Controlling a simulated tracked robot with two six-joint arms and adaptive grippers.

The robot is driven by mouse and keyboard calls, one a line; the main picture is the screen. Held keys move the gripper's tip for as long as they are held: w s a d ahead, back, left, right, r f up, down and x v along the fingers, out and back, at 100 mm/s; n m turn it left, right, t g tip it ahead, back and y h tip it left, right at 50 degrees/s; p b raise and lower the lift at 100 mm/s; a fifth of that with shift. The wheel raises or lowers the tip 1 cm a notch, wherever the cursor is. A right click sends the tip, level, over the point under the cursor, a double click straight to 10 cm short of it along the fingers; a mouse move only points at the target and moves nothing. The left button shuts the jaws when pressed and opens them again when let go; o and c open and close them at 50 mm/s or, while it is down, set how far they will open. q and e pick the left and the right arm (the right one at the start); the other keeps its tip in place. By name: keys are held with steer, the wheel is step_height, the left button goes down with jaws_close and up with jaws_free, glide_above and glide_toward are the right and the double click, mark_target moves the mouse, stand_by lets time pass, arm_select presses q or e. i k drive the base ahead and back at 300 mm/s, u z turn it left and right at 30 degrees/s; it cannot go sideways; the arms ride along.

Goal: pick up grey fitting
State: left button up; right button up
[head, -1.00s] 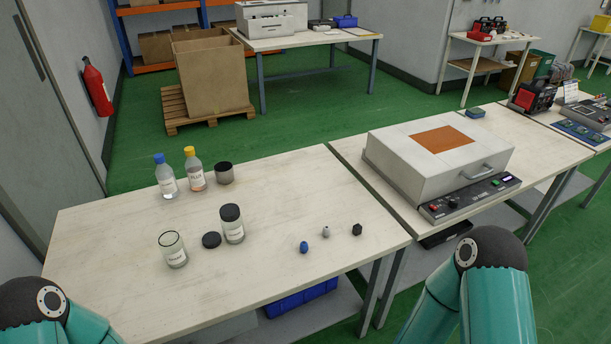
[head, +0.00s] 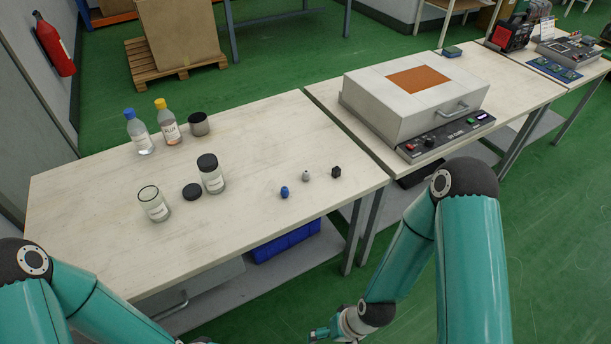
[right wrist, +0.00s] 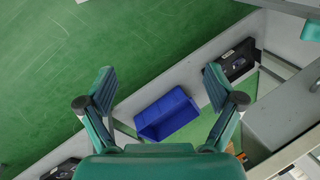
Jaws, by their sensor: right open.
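The grey fitting (head: 306,175) is a small light grey piece standing on the left wooden table (head: 110,222). It stands between a blue fitting (head: 284,192) and a black fitting (head: 336,172), near the table's right end. My right gripper (head: 318,335) shows at the bottom edge of the head view, in front of the table and away from the fittings. In the right wrist view its two fingers (right wrist: 160,92) are spread wide with nothing between them. The fitting does not show in the wrist view. My left arm is in the head view, but its gripper is not clearly visible.
Bottles and jars (head: 212,174) stand on the table's left half. A grey box-shaped device (head: 400,110) sits on the adjoining table. A blue bin (head: 285,243) lies on the shelf below and also shows in the wrist view (right wrist: 167,114). The tabletop around the fittings is clear.

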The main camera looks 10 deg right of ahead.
mark_target(306, 176)
steer(key=z, duration=1.2)
steer(key=i, duration=0.15)
steer(key=u, duration=3.2)
steer(key=k, duration=1.35)
steer(key=z, duration=0.95)
steer(key=i, duration=1.05)
steer(key=z, duration=0.05)
